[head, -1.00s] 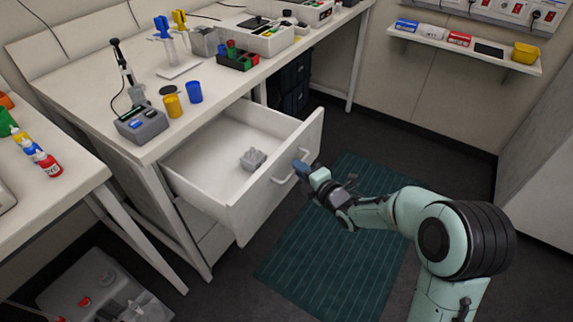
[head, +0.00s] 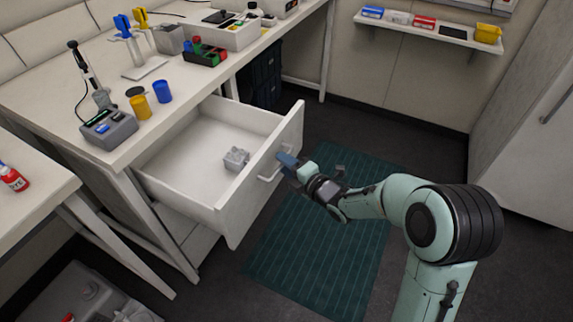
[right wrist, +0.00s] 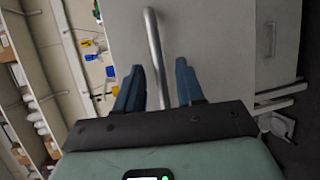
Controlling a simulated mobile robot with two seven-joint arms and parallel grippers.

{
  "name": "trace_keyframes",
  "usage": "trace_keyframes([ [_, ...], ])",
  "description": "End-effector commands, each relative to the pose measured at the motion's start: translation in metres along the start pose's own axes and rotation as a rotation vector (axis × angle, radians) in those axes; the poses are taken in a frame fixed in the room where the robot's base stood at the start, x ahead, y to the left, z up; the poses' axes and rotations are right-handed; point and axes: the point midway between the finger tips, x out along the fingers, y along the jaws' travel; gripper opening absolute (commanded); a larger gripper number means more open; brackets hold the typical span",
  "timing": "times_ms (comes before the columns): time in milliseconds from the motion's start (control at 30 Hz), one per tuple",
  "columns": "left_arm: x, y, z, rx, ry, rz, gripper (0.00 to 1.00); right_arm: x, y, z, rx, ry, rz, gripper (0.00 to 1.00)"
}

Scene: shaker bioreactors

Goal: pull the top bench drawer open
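The top bench drawer (head: 262,186) stands well open under the white bench in the head view, and its inside shows. Its bar handle (head: 268,177) is on the outer face of the front panel. My right gripper (head: 286,160) is at this handle. In the right wrist view, the handle (right wrist: 154,60) runs between the blue fingertips of my right gripper (right wrist: 160,82), nearer the left finger. The fingers are apart, with a gap on the handle's right side, so they are not closed on it. My left gripper is in neither view.
A small grey object (head: 236,158) lies in the drawer. The bench (head: 90,65) holds a blue cup (head: 163,91), a yellow cup (head: 140,107) and other lab items. A green mat (head: 310,245) covers the floor in front. A wall shelf (head: 430,38) is at the back right.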

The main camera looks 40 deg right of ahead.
Motion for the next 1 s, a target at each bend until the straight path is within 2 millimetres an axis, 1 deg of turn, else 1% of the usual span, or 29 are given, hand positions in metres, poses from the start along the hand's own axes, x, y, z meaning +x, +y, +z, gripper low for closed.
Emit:
trace_keyframes([
  [167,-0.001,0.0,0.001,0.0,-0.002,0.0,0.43,-0.004,0.001,0.0,-0.001,0.0,0.0,0.38],
  [267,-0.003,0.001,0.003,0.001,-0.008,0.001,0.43,-0.016,0.001,0.0,-0.001,0.0,0.001,0.38],
  [367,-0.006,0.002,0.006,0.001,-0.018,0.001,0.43,-0.036,0.002,0.001,0.0,-0.002,0.0,0.38],
  [600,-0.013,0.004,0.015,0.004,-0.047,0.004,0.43,-0.091,0.002,0.001,-0.001,-0.004,0.001,0.38],
  [700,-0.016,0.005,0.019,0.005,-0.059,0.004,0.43,-0.109,0.001,0.001,0.001,-0.003,0.001,0.38],
  [833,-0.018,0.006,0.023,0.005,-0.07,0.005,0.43,-0.125,0.001,0.001,0.0,-0.003,0.0,0.38],
  [1000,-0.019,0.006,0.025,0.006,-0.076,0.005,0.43,-0.134,0.0,0.0,0.0,0.0,0.001,0.38],
])
